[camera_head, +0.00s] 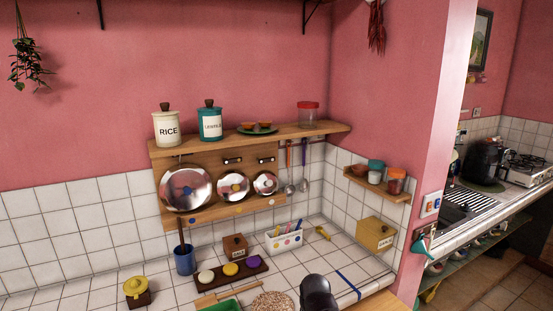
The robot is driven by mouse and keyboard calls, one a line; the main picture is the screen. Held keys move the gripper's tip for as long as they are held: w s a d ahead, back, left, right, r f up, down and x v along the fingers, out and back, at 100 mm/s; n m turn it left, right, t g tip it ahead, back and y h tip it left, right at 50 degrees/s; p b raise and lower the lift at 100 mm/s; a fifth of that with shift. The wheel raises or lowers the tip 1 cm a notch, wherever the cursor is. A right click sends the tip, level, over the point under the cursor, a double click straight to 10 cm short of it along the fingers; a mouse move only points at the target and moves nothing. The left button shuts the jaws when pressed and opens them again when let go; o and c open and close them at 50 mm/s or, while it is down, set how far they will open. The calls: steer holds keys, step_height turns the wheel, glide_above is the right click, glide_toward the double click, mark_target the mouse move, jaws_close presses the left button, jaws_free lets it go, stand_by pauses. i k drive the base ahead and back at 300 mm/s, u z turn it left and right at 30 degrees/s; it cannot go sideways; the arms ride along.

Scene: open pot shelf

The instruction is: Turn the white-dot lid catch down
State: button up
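Three round metal lids hang in a wooden rack (157,178) under the shelf. Small dark catches with pale marks lie about level above the middle lid (233,160) and the right lid (264,160). The right one seems to be the white-dot catch, but its dot is too small to be sure. No catch is clear above the large lid. My gripper's fingers are not visible.
A rice canister (167,130), a teal canister (210,125) and a red-topped jar (308,115) stand on the shelf (285,131). Ladles (304,185) hang right of the lids. Below are a blue cup (184,262), a dark tray (215,280) and a white caddy (284,240).

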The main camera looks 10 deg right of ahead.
mark_target(271, 159)
steer(key=i, duration=0.85)
steer(key=u, duration=0.05)
